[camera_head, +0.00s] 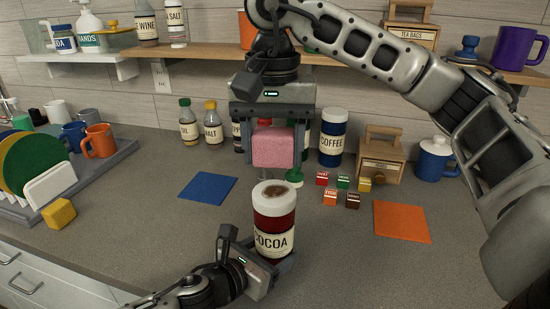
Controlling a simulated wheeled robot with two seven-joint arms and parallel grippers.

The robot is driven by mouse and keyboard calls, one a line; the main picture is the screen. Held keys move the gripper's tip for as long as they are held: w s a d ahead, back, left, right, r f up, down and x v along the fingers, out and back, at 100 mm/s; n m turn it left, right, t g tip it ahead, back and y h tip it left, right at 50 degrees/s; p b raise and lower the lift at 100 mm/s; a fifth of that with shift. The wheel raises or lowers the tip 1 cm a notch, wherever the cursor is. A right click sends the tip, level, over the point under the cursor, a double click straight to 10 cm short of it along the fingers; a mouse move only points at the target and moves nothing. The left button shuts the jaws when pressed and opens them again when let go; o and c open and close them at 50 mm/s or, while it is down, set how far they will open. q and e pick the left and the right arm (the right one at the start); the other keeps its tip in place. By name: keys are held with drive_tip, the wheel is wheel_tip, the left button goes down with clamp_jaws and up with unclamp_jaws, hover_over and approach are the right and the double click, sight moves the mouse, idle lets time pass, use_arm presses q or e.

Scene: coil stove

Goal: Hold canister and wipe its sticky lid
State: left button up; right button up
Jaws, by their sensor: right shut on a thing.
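The cocoa canister (274,222) stands upright on the counter, red with a white lid (274,196). A brown stain (275,192) shows on the lid's top. My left gripper (276,262) is low at the canister's base, with a finger on its right side; the near finger is partly hidden, so I cannot tell how tightly it closes. My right gripper (272,130) points down and is shut on a pink sponge (273,147), above and behind the lid. The sponge appears apart from the lid.
A blue mat (208,187) lies left and an orange mat (402,222) right. Small labelled cubes (344,182) sit right of the canister. A coffee canister (333,138), wooden box (382,160) and bottles stand behind. A dish rack with mugs is at left.

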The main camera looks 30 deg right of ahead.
sight(273, 202)
drive_tip(key=shift+s+a+r+m, duration=0.2)
drive_tip(key=shift+r+m, duration=0.25)
drive_tip(key=shift+m, duration=0.65)
drive_tip(key=shift+f, duration=4.1)
drive_tip(key=shift+w+d+r, duration=0.2)
drive_tip(key=shift+w+d, duration=0.1)
drive_tip(key=shift+d, duration=0.15)
drive_tip(key=shift+c, duration=0.3)
drive_tip(key=shift+w+d+f, duration=0.1)
drive_tip(key=shift+w+d, duration=0.75)
drive_tip(key=shift+d, duration=0.25)
drive_tip(key=shift+w+d, duration=0.1)
drive_tip(key=shift+s+a, duration=0.65)
drive_tip(key=shift+a, duration=0.2)
drive_tip(key=shift+s+a, duration=0.65)
drive_tip(key=shift+a, duration=0.2)
drive_tip(key=shift+d+r, duration=0.1)
drive_tip(key=shift+r, duration=4)
